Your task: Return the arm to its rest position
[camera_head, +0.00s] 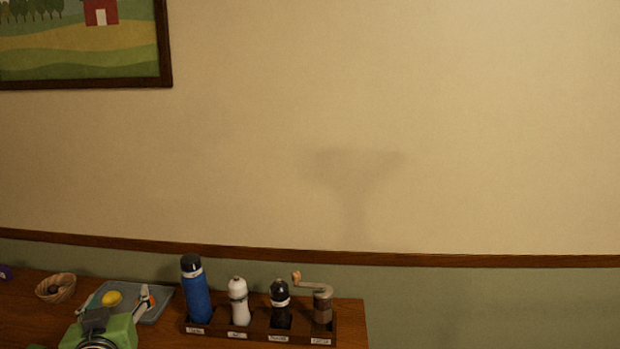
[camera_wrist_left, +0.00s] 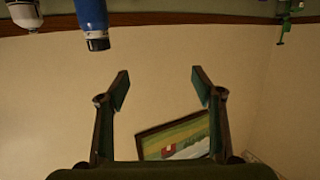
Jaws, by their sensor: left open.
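My left gripper (camera_head: 113,308) shows at the lower left of the head view, in front of the grey tray. Its green body is cut off by the bottom edge. In the left wrist view the two dark fingers of this gripper (camera_wrist_left: 158,88) are spread wide apart, with only wall and part of the framed picture showing between and beyond them. It holds nothing. My right gripper is in neither view.
A wooden rack (camera_head: 352,323) holds a blue bottle (camera_head: 197,299), a white mill (camera_head: 238,302), a black mill (camera_head: 280,306) and a crank grinder (camera_head: 322,305). A grey tray (camera_head: 160,309) with a lemon (camera_head: 112,298) and a wicker basket (camera_head: 56,288) stand left.

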